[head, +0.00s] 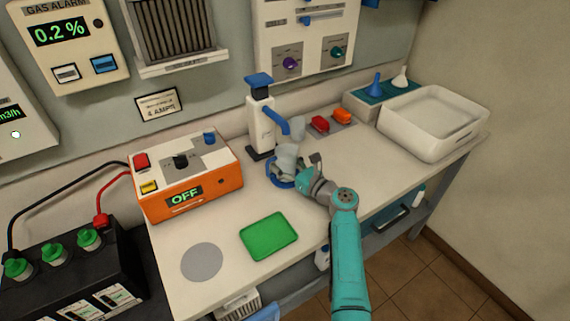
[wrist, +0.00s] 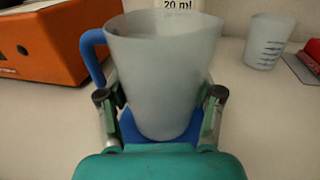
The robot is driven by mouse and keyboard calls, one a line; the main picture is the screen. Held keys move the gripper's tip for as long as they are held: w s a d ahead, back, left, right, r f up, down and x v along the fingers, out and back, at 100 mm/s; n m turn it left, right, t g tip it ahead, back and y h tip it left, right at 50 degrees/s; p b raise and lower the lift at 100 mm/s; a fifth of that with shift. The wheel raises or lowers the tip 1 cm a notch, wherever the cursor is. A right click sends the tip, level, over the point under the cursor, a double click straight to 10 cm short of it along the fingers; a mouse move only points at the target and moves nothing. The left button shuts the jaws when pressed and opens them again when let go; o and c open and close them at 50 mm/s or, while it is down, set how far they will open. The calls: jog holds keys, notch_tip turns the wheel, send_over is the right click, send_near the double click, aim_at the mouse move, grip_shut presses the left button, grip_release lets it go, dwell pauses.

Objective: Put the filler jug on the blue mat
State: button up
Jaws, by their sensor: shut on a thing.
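The filler jug (wrist: 162,75) is a frosted, pale cup with a blue handle (wrist: 93,55) on its left side. My gripper (wrist: 160,118) is shut on it, with one finger on each side, and the jug looks upright in the wrist view. In the head view my gripper (head: 303,172) is over the bench in front of the pump, and the jug is partly hidden there. Blue shows low around the jug in both views; I cannot tell if any of it is the mat. I cannot tell whether the jug touches the bench.
A clear measuring beaker (wrist: 268,42) stands close behind the jug to the right. A blue-topped pump (head: 262,125) stands behind, an orange box (head: 190,190) to the left. A green mat (head: 268,237) and grey disc (head: 202,262) lie at front left. A white tray (head: 432,125) is at right.

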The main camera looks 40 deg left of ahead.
jog(key=shift+f, duration=0.1)
jog(key=o, duration=1.3)
jog(key=shift+o, duration=0.2)
jog(key=shift+d, duration=0.3)
jog(key=d, duration=0.3)
jog(key=s+d, duration=0.1)
jog(key=d, duration=0.3)
jog(key=s+d, duration=0.1)
jog(key=d, duration=0.3)
jog(key=shift+d, duration=0.1)
jog(key=shift+d, duration=0.1)
